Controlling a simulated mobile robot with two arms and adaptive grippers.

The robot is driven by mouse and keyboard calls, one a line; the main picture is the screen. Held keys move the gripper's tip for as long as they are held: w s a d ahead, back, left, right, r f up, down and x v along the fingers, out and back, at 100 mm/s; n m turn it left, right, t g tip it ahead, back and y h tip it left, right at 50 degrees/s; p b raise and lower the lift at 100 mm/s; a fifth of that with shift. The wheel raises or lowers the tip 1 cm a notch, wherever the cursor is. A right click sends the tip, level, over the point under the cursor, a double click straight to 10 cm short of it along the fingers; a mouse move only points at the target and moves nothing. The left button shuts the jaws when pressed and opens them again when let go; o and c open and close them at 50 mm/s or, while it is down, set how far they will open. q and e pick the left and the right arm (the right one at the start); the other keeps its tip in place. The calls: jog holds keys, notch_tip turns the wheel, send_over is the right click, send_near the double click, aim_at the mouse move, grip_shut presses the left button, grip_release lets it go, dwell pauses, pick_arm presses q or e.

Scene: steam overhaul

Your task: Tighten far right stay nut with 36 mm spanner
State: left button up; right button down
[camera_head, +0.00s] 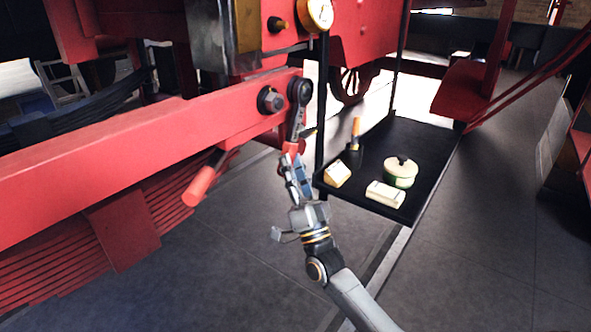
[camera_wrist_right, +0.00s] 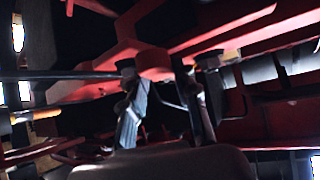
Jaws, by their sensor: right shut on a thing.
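The spanner (camera_head: 297,115) has a dark grey shaft, a ring-shaped head and a red grip. In the head view its head is at the right end of the red beam (camera_head: 130,150), over where a nut would sit; that nut is hidden, and I cannot tell whether the ring is seated. A dark hex nut (camera_head: 270,100) shows on the beam just left of the head. My right gripper (camera_head: 293,160) is shut on the spanner's red grip, below the head. In the wrist view my right gripper's fingers (camera_wrist_right: 165,80) flank the red grip (camera_wrist_right: 154,62). My left gripper is not in view.
A black tray (camera_head: 428,165) on dark posts stands close to the right of my gripper, holding a tin (camera_head: 400,173), two pale blocks and an orange-handled brush (camera_head: 355,135). A red cylindrical handle (camera_head: 200,186) sticks out below the beam. The floor in front is clear.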

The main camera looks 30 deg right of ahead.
jog(key=shift+r, duration=0.2)
jog(key=m+h+p, duration=0.1)
jog(key=a+m+p, duration=0.1)
jog(key=m+g+h+p, duration=0.1)
jog(key=p, duration=0.1)
jog(key=shift+s+a+r+h, duration=0.3)
jog(key=shift+s+a+r, duration=0.05)
jog(key=shift+a+r, duration=0.05)
dwell(0.3)
jog(key=m+h+p, duration=0.1)
jog(key=p, duration=0.1)
jog(key=a+r+m+g+h+p, duration=0.1)
jog(key=p, duration=0.1)
jog(key=shift+s+a+r+m, duration=0.1)
jog(key=shift+s+a+m, duration=0.2)
jog(key=shift+s+m, duration=0.1)
